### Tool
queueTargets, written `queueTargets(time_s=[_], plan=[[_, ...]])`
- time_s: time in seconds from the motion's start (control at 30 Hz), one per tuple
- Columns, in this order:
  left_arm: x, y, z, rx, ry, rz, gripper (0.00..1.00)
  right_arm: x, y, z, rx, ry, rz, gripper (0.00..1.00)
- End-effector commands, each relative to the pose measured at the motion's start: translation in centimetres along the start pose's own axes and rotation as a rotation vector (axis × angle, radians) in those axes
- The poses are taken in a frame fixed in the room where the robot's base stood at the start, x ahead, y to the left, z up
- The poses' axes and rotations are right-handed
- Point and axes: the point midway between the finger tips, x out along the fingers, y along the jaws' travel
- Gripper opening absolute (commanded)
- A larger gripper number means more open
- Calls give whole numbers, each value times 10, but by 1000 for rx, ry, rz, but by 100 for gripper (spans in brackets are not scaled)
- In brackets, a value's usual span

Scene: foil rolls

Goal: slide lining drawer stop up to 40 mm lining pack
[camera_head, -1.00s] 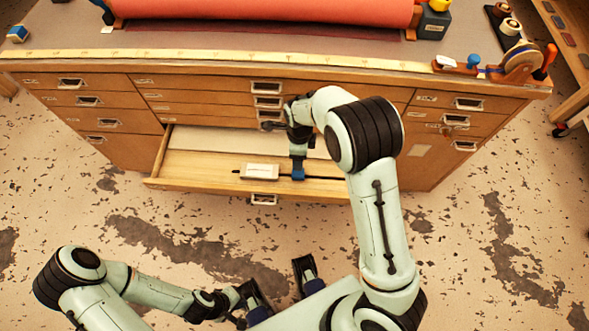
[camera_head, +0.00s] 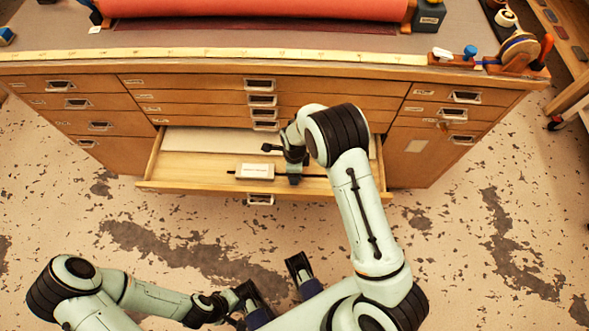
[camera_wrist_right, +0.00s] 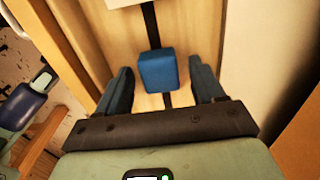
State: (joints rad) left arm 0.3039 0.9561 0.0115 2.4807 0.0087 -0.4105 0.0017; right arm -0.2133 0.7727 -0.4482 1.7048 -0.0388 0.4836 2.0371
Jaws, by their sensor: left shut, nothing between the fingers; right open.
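The drawer stop is a blue block (camera_wrist_right: 158,72) on a dark rail in the open lining drawer (camera_head: 160,185). The white lining pack (camera_head: 255,170) lies in this drawer, left of my right gripper (camera_head: 293,176); its edge also shows at the top of the right wrist view (camera_wrist_right: 124,3). In the right wrist view my right gripper is open, with a finger on each side of the stop and a gap to both. The gripper hides the stop in the head view. My left gripper (camera_head: 247,293) is shut and empty, low in front, away from the drawer.
The drawer's wooden side wall (camera_wrist_right: 72,45) is close to my right gripper. Closed drawers (camera_head: 262,100) lie above it. On the bench top are a red roll (camera_head: 260,8) and a tape dispenser (camera_head: 518,50). Floor in front of the cabinet is clear.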

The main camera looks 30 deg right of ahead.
Motion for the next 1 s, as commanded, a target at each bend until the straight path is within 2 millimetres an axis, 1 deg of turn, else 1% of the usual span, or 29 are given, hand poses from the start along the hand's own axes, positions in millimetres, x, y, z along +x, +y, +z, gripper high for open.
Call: queueTargets(time_s=[0.03,0.07,0.1,0.17,0.2,0.23,0.27,0.37,0.43,0.6,0.7,0.93,0.97,1.0], plan=[[0,0,0,0,0,0,0,0,0,0,0,0,0,68],[0,0,0,0,0,0,0,0,0,0,0,0,0,58],[0,0,0,0,0,0,0,0,0,0,0,0,0,45],[0,0,0,0,0,0,0,0,0,0,0,0,0,26],[0,0,0,0,0,0,0,0,0,0,0,0,0,13],[0,0,0,0,0,0,0,0,0,0,0,0,0,3],[0,0,0,0,0,0,0,0,0,0,0,0,0,0],[0,0,0,0,0,0,0,0,0,1,-1,0,0,0],[-1,0,0,0,-1,0,0,0,0,7,-3,1,-1,0],[-2,0,1,0,-4,-1,0,0,0,35,-5,0,-1,0],[-3,0,2,-1,-5,-1,0,0,0,44,-3,0,-1,0],[-2,0,2,-1,-5,-1,0,0,0,44,-1,0,0,0],[-2,0,2,-1,-5,-1,0,0,0,44,-1,0,0,45],[-2,0,2,-1,-5,-1,0,0,0,44,-1,0,0,58]])
